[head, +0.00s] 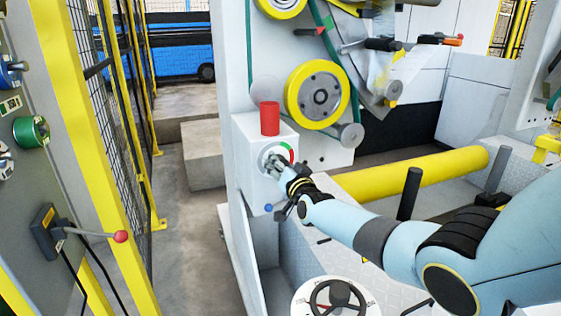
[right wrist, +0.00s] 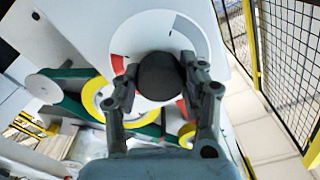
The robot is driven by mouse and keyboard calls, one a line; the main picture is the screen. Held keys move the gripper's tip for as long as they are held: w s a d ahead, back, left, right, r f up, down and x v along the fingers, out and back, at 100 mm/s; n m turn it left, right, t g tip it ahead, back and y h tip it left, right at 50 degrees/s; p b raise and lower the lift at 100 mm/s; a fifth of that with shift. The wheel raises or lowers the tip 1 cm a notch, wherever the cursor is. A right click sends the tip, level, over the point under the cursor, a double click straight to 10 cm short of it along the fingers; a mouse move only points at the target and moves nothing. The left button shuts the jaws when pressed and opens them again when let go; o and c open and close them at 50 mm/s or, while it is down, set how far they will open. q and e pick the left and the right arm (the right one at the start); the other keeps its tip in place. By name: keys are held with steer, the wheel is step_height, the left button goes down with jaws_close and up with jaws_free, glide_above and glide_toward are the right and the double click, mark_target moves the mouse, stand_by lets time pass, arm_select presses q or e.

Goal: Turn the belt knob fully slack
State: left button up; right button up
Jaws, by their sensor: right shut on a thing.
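The belt knob (right wrist: 160,76) is a dark round knob on a white dial face with a red and green arc. In the right wrist view my right gripper (right wrist: 159,82) has its two fingers on either side of the knob, shut on it. In the head view the dial (head: 287,153) sits on the front of a white box below a red cylinder. There my right gripper (head: 275,165) is at the dial and hides the knob. The knob's pointer setting cannot be read. My left gripper is not in view.
A yellow wheel (head: 319,95) and green belt (head: 331,40) are above the box. A handwheel (head: 337,297) stands at the bottom. A yellow roller (head: 420,174) lies to the right. A yellow fence (head: 120,120) stands left.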

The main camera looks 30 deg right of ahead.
steer(key=n+p, duration=0.1)
steer(key=n, duration=0.5)
steer(key=shift+a+f+p, duration=0.1)
steer(key=shift+p, duration=0.25)
steer(key=n+p, duration=0.1)
steer(key=n, duration=0.5)
steer(key=shift+f, duration=0.1)
steer(key=o, duration=1.2)
steer(key=shift+s, duration=0.1)
steer(key=v, duration=1.1)
steer(key=shift+s+a, duration=0.2)
steer(key=shift+s, duration=0.2)
